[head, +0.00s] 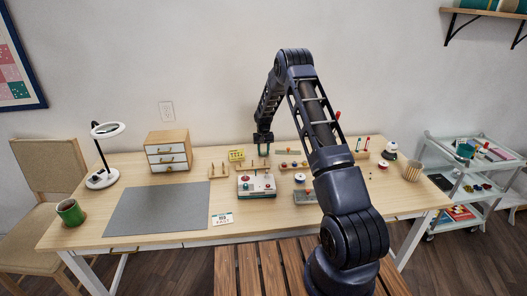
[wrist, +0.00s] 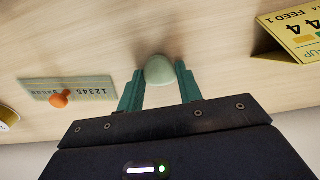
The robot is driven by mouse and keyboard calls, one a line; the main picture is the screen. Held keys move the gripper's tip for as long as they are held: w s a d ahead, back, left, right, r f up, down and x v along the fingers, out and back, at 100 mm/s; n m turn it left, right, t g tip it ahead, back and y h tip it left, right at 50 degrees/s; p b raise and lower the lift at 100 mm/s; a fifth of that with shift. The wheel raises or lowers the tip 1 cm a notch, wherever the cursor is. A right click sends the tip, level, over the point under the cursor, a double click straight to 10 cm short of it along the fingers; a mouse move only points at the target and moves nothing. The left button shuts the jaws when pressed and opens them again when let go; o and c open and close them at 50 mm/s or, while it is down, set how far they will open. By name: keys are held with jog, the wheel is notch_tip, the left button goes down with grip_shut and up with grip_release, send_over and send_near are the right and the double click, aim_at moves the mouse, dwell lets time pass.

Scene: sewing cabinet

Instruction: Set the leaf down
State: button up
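My gripper (head: 263,149) hangs over the back of the wooden table (head: 130,218), to the right of a small yellow sign (head: 237,155). In the wrist view, its two green fingers (wrist: 160,76) stand on either side of a pale green rounded knob (wrist: 159,69). The knob fills the gap at the fingertips, and the fingers appear shut on it. Pale wood lies behind the knob. No edge or hinge shows that would mark out a leaf, so I cannot tell which part it is. My arm hides part of the table.
Near the gripper, the wrist view shows a plate with an orange knob (wrist: 60,99) and the yellow sign (wrist: 293,32). A red-knobbed box (head: 256,186), small drawers (head: 168,155), a lamp (head: 102,180) and a green mug (head: 70,212) stand on the table. The grey mat (head: 155,212) is clear.

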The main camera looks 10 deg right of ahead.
jog(key=shift+o, duration=1.1)
jog(key=s+d+r+t, duration=0.15)
jog(key=s+r, duration=0.35)
jog(key=r, duration=0.9)
jog(key=s+d+r+g, duration=0.15)
jog(key=s+r, duration=0.25)
jog(key=r, duration=1.1)
jog(key=s+d+r+t, duration=0.2)
jog(key=s+d+r, duration=0.1)
jog(key=s+r, duration=0.95)
jog(key=s+d+r+t, duration=0.1)
jog(key=s+d+r, duration=0.1)
jog(key=s, duration=0.8)
jog(key=s+d+r, duration=0.1)
jog(key=s+r, duration=0.2)
jog(key=s, duration=0.6)
jog(key=s+d+f+t, duration=0.1)
jog(key=s+f, duration=0.2)
jog(key=s, duration=1.4)
jog(key=shift+d+f+t, duration=0.15)
jog(key=shift+d+t, duration=0.1)
jog(key=shift+t, duration=0.05)
